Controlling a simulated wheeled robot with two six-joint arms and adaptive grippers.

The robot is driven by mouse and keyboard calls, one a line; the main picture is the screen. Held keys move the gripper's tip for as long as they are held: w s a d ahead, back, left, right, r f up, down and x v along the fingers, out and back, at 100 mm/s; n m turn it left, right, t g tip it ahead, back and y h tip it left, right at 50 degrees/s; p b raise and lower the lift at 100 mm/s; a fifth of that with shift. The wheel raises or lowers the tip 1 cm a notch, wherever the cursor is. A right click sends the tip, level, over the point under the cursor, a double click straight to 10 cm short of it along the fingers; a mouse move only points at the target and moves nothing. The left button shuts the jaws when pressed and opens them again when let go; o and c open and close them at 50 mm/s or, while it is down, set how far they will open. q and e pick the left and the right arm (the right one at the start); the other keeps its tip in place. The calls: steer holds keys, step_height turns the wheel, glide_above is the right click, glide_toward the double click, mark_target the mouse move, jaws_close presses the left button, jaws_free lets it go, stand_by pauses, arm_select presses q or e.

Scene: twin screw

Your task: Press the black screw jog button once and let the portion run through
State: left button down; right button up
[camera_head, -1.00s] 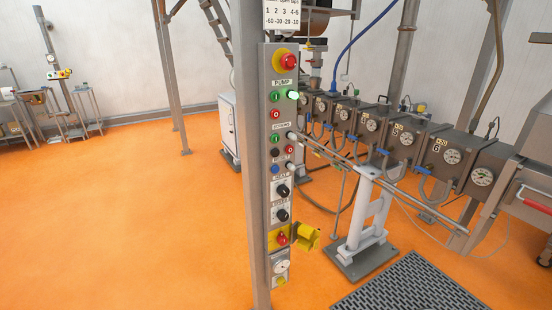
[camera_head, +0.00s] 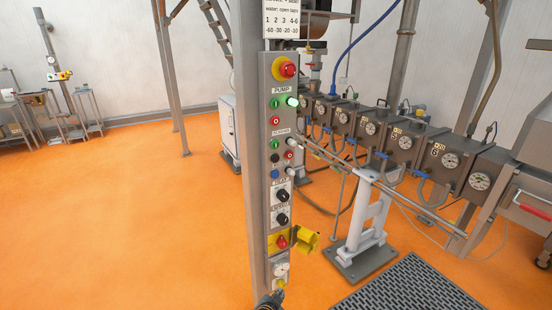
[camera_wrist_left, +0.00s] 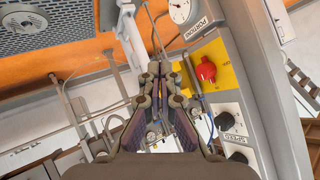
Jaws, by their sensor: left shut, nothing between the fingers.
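The black screw jog button (camera_head: 276,158) sits on the tall grey control panel (camera_head: 266,120), below the green screw button (camera_head: 275,144) and left of a red one (camera_head: 289,155). My left gripper (camera_head: 274,297) shows only as a dark tip at the bottom edge of the head view, by the panel's foot and well below the jog button. In the left wrist view its fingers (camera_wrist_left: 159,72) are shut and empty, with the panel to their right. I cannot make out the jog button in that view. My right gripper is not in view.
A yellow-plated red switch (camera_head: 282,241) with a yellow flap (camera_head: 306,240) juts from the lower panel; the red knob also shows in the wrist view (camera_wrist_left: 206,72). Black knobs (camera_head: 282,195) sit above it. The barrel line (camera_head: 400,145) stands behind.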

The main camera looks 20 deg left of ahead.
arm_select(q)
steer(key=w+r+t, duration=0.2)
steer(key=w+r, duration=0.1)
steer(key=r, duration=1.1)
steer(key=w+r+m+t+y+p, duration=0.1)
steer(key=w+r+t, duration=0.2)
steer(key=r, duration=1.1)
steer(key=w+r+t, duration=0.3)
steer(key=w+r, duration=0.2)
steer(key=r, duration=0.9)
steer(key=shift+r+m+y+p, duration=0.3)
steer(key=shift+r, duration=0.1)
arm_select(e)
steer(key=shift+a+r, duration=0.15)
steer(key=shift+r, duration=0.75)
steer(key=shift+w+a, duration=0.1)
